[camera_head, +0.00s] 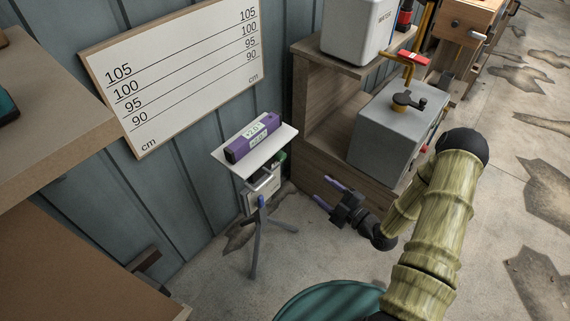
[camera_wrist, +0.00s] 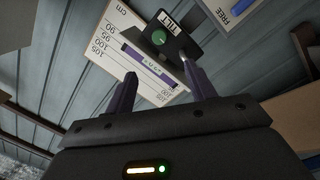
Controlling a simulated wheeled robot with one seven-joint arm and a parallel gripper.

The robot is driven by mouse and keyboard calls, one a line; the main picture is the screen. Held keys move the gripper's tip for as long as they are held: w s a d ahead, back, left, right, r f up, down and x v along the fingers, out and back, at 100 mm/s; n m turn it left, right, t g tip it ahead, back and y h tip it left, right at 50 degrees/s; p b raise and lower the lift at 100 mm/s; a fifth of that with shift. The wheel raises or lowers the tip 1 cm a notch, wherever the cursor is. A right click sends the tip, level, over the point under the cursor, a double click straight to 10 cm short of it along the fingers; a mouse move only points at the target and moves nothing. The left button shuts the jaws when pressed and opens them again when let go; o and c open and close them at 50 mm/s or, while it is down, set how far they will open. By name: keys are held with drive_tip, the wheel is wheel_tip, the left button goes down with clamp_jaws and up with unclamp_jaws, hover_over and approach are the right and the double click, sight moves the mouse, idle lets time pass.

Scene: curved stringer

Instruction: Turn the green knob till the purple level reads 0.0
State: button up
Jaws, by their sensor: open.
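The purple level (camera_head: 238,150) lies on a white plate (camera_head: 226,160) on top of a tripod. Its displays seem to read about +2.0, but the digits are small. The green knob (camera_head: 281,157) shows only partly beneath the plate's right edge. In the wrist view the green knob (camera_wrist: 159,37) sits on a dark housing labelled TILT, with the purple level (camera_wrist: 133,52) beyond it. My gripper (camera_head: 320,188) is open and empty, to the right of the tripod and lower than the plate. In the wrist view the knob appears ahead, between and beyond the fingertips (camera_wrist: 157,68).
A tripod leg (camera_head: 256,250) stands on the concrete floor. A wooden bench (camera_head: 310,155) with a grey box (camera_head: 382,145) and black crank stands to the right. A height board (camera_head: 180,65) hangs on the wall behind. A brown shelf (camera_head: 50,130) is at left.

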sight(283, 159)
drive_tip(key=shift+w+r, duration=0.1)
drive_tip(key=p+x, duration=0.1)
drive_tip(key=x, duration=1.6)
drive_tip(key=shift+a, duration=0.25)
drive_tip(key=c, duration=1)
